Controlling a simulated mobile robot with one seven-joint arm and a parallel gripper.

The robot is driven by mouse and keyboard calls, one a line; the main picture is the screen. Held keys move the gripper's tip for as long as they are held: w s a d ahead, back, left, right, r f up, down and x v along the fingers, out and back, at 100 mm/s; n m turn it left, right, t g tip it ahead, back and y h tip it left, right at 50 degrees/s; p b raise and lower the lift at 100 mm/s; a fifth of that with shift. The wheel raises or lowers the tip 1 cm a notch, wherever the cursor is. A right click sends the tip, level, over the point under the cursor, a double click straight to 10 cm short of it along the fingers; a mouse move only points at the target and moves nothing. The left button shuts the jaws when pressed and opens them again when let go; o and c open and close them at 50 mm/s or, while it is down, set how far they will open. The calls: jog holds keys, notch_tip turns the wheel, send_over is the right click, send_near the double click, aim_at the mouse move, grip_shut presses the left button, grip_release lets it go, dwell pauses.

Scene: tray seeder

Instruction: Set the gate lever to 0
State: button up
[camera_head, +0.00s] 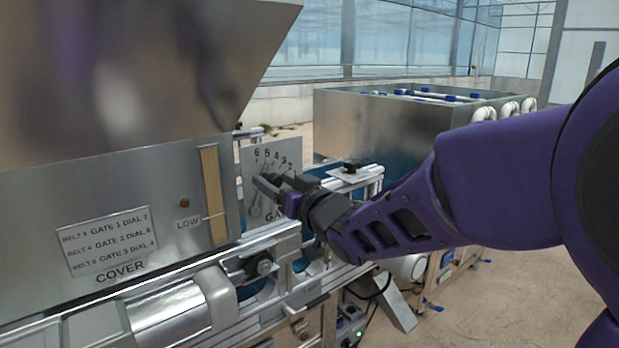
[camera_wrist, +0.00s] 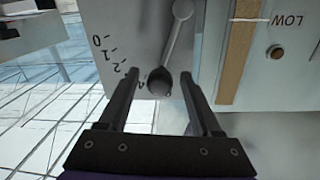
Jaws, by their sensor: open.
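The gate lever (camera_wrist: 175,45) is a silver rod with a dark round knob (camera_wrist: 160,82), on a pale dial plate (camera_wrist: 130,22). In the wrist view the marks 0, 1, 2 and 4 show at the plate's edge; 3 is hidden by a finger. The knob lies just past the 4 mark, away from 0; its exact reading is unclear. My gripper (camera_wrist: 159,77) is open, one finger on each side of the knob, with gaps visible. In the head view my gripper (camera_head: 270,187) covers much of the dial plate (camera_head: 252,160) and its lettering.
A metal cover (camera_head: 150,235) with a printed label stands left of the dial, beside a tan strip (camera_head: 213,195) marked LOW. A rail (camera_head: 355,180) runs close behind my gripper. A large metal tank (camera_head: 385,120) stands further back. Floor is open at the right.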

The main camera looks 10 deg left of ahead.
jog(key=shift+a, duration=0.1)
dwell(0.3)
grip_shut()
jog(key=shift+w, duration=0.1)
dwell(1.2)
